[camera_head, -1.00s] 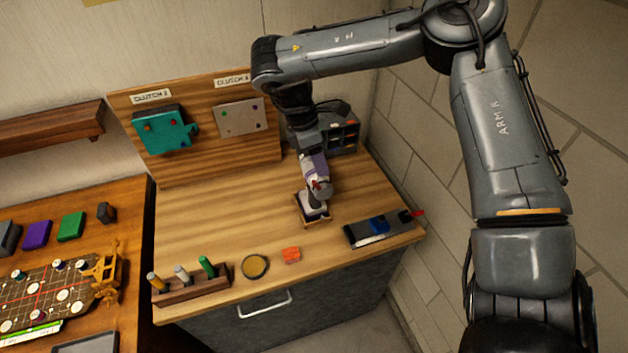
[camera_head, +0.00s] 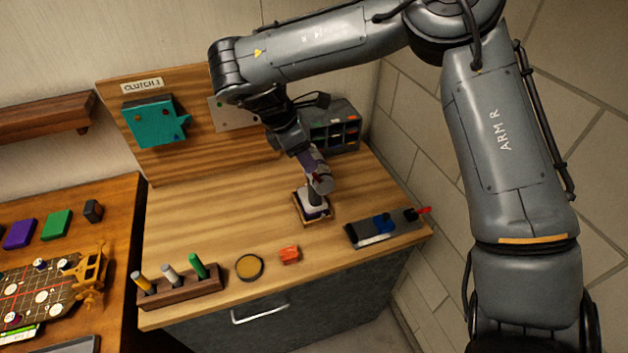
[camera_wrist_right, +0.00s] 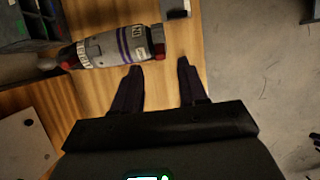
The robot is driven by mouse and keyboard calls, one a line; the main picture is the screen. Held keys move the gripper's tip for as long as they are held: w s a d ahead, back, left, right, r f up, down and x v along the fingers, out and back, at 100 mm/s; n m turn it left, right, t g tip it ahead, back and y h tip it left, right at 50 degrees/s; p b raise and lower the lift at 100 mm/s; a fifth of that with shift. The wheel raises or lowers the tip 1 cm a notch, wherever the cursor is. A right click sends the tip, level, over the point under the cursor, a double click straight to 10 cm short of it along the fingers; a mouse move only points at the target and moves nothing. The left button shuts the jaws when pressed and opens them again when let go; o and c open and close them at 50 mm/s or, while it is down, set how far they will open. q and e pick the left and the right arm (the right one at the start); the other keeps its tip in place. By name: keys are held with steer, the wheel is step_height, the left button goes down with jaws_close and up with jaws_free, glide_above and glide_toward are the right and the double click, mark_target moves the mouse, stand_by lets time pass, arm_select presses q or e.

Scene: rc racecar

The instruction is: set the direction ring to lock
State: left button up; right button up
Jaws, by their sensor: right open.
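A power driver (camera_head: 318,172) with a purple-and-grey body stands in a small wooden tray (camera_head: 329,221) on the bench. In the right wrist view the driver (camera_wrist_right: 112,46) lies across the top left, with purple bands, red parts and a collar bearing a letter like N (camera_wrist_right: 138,43). I cannot read which setting the ring has. My right gripper (camera_wrist_right: 160,66) is open and empty; its fingertips are close to the red-trimmed end of the driver, with no clear contact. In the head view my right wrist is just behind and left of the driver, and the fingertips are hard to make out.
A wooden board (camera_head: 183,160) with a teal clutch plate (camera_head: 155,122) and a grey plate stands behind. A dark organiser (camera_head: 338,128) is at the back right. A pen rack (camera_head: 178,288), round dish (camera_head: 249,267), orange block (camera_head: 289,255) and grey tool holder (camera_head: 384,229) line the front.

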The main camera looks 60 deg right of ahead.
mark_target(315, 173)
steer(key=shift+x, duration=2.9)
jaws_close()
